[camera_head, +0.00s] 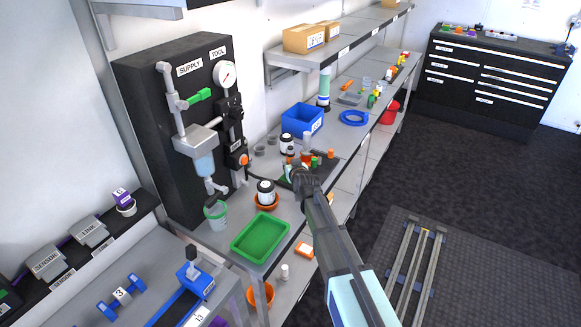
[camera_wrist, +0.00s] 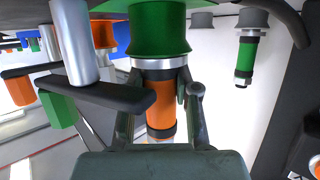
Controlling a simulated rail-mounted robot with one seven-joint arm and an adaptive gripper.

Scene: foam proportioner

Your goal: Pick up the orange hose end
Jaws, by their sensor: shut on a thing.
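The orange hose end (camera_wrist: 160,105) is in the middle of the wrist view, an orange cylinder with dark bands and a silver collar. A wide green flanged piece (camera_wrist: 146,32) sits against its collar. My gripper (camera_wrist: 164,88) has its fingers on both sides of the orange cylinder and is shut on it. In the head view my gripper (camera_head: 300,174) is low over the bench beside the black panel. There it hides most of what it holds.
A green hose end (camera_wrist: 246,55) is to the right in the wrist view; a silver post (camera_wrist: 73,42) and dark bar are close on the left. In the head view, a white jar (camera_head: 265,188), green tray (camera_head: 261,237) and blue bin (camera_head: 302,118) stand nearby.

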